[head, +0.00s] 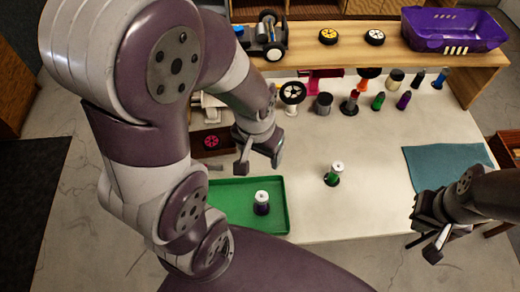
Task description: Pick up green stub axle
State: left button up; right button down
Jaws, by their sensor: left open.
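A green part with a white top and dark base (333,175) stands upright on the white table, right of centre. A smaller green part with a dark base (379,101) stands in the row of parts farther back. I cannot tell for certain which is the stub axle. My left gripper (258,163) is open and empty, pointing down above the table, left of the white-topped green part and apart from it. My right gripper (428,236) is at the table's right front edge, far from both green parts; its jaw opening is unclear.
A purple part with a white top (262,205) stands in the green tray (230,192). Several small parts, including a purple one (404,100), stand along the back. A shelf (340,53) holds wheels and a purple basket (455,30). A teal mat (445,165) lies right.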

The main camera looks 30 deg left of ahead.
aim_at(333, 180)
jog(key=i+l+u, duration=0.2)
jog(key=l, duration=0.45)
jog(key=l+u, duration=0.2)
jog(key=l, duration=0.45)
jog(key=i+l+u, duration=0.2)
jog(key=l, duration=0.5)
jog(key=k, duration=0.1)
